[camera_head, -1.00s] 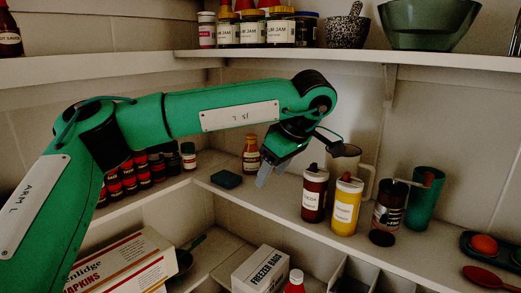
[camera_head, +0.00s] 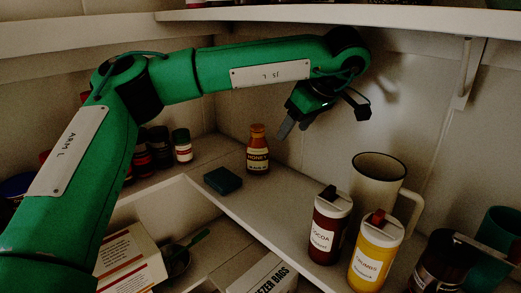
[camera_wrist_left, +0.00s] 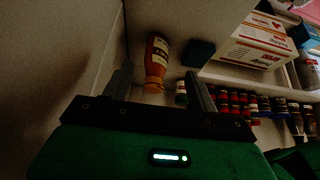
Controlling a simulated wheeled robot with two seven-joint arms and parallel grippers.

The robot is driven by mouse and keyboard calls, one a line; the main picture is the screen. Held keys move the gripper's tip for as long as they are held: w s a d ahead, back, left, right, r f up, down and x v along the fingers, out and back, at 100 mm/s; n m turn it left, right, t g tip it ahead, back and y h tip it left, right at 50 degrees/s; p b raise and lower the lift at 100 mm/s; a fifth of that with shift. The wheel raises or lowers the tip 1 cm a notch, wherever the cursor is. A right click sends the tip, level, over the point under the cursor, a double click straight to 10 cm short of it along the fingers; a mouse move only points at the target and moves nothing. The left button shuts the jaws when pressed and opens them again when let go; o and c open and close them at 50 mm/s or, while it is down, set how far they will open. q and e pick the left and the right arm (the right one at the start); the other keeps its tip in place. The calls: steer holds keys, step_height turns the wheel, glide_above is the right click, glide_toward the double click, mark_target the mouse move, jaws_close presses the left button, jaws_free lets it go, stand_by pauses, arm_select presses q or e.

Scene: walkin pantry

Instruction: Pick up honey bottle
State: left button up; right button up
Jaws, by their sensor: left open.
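In the left wrist view the honey bottle (camera_wrist_left: 156,62) shows beyond and between the two open fingers (camera_wrist_left: 160,82). My right gripper is not in view.
A dark teal block (camera_head: 223,180) lies left of the bottle. A cocoa jar (camera_head: 328,228), a yellow jar (camera_head: 376,253) and a cream mug (camera_head: 376,185) stand to the right. Small spice jars (camera_head: 182,146) stand left. An upper shelf (camera_head: 420,24) hangs above.

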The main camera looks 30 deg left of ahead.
mark_target(260, 127)
arm_select(q)
steer(key=w+a, duration=0.1)
steer(key=a, duration=0.1)
steer(key=a+p, duration=0.1)
steer(key=a, duration=0.2)
steer(key=w+a+p, duration=0.1)
steer(key=a, duration=0.1)
steer(key=shift+w+a, duration=0.35)
steer(key=shift+a, duration=0.05)
steer(key=shift+a+r+p, duration=0.1)
steer(key=shift+a+p, duration=0.2)
steer(key=p+x, duration=0.2)
steer(key=x, duration=0.3)
steer(key=shift+w+a+r, duration=0.15)
steer(key=shift+a, duration=0.05)
steer(key=shift+a+f, duration=0.1)
steer(key=shift+f, duration=0.25)
steer(key=shift+c, duration=0.7)
steer(key=c, duration=1.1)
jaws_close()
steer(key=shift+r, duration=0.2)
